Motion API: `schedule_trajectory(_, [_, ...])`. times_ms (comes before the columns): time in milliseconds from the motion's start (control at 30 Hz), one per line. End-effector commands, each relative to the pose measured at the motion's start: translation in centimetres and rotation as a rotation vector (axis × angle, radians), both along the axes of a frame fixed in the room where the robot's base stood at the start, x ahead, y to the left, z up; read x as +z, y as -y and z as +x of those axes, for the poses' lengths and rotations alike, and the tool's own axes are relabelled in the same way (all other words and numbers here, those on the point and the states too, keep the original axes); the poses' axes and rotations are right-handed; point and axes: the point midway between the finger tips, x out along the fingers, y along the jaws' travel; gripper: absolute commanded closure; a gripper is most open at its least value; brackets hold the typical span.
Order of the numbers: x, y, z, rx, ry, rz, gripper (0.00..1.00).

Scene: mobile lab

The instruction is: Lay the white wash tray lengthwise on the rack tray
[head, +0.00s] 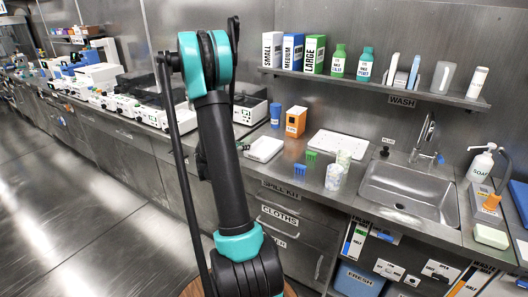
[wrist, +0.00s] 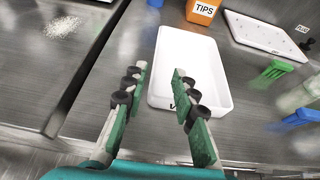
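The white wash tray (wrist: 190,55) lies flat on the steel counter, near the middle of the wrist view. In the head view the white tray (head: 264,149) is just right of my arm. The rack tray (wrist: 268,32) is a flat white board with small marks, to the right of the wash tray and apart from it; it also shows in the head view (head: 337,144). My gripper (wrist: 160,71) is open, with its fingers spread at the near left part of the wash tray and nothing seen between them. In the head view my arm hides most of the gripper.
An orange TIPS box (wrist: 203,11) stands behind the wash tray. White grains (wrist: 63,27) lie at the left. The sink (head: 408,192) is farther right.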

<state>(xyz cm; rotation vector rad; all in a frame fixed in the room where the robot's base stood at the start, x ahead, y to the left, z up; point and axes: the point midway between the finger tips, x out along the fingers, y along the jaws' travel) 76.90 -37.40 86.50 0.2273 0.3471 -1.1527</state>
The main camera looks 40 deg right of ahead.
Motion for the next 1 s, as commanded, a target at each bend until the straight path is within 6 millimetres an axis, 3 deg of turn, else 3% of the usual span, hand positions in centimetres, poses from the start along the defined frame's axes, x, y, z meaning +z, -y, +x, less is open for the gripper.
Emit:
schedule_trajectory(200, [-1.5, 3.3, 1.4, -0.002, 0.000, 0.000, 0.72])
schedule_trajectory(567, [-2.3, 5.0, 2.4, -0.002, 0.001, 0.001, 0.72])
schedule_trajectory(833, [-3.5, 8.1, 4.2, -0.003, 0.001, 0.001, 0.72])
schedule_trajectory(1000, [-3.7, 8.5, 4.4, -0.001, 0.001, 0.002, 0.72])
